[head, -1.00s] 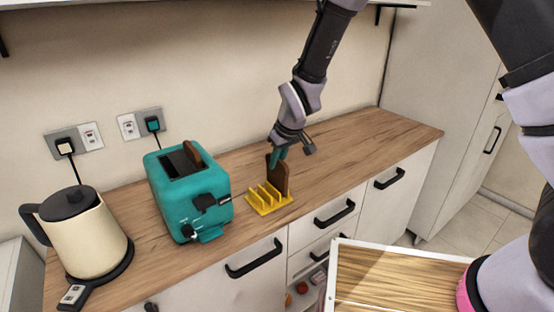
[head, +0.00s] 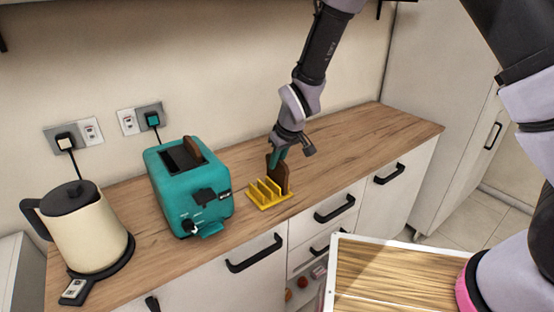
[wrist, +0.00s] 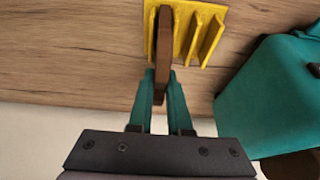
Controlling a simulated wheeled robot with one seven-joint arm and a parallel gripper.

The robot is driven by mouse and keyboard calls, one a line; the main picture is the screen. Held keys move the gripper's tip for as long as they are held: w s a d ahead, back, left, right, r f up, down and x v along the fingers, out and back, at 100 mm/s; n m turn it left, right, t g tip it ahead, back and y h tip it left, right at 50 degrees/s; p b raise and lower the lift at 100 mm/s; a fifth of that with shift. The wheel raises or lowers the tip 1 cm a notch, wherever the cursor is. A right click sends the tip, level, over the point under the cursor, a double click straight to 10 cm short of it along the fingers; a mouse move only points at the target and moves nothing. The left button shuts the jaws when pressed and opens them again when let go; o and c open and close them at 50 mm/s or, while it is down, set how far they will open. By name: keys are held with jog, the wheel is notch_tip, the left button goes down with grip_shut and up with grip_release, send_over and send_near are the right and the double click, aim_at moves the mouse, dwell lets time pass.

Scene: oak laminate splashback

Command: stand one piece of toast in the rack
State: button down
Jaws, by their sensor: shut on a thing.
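The yellow toast rack (head: 268,193) stands on the wooden counter to the right of the teal toaster (head: 190,190). It also shows in the wrist view (wrist: 208,40) with its upright dividers. A brown piece of toast (head: 283,178) stands upright at the rack's right end, and in the wrist view the toast (wrist: 164,50) is edge-on between dividers at one end. My gripper (head: 277,156) is shut on the toast's upper part; its teal fingers (wrist: 161,95) lie on both sides of it. Whether the toast's bottom touches the rack is hidden. Another piece of toast (head: 192,149) sticks out of the toaster.
A cream kettle (head: 86,228) stands at the left of the counter. The counter to the right of the rack (head: 370,135) is clear. The wall is behind, with sockets (head: 140,120). A wood-topped surface (head: 390,275) is at the lower right.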

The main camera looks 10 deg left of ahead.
jog(key=c, duration=0.8)
grip_release()
jog(key=shift+r, duration=0.1)
jog(key=shift+r, duration=3.4)
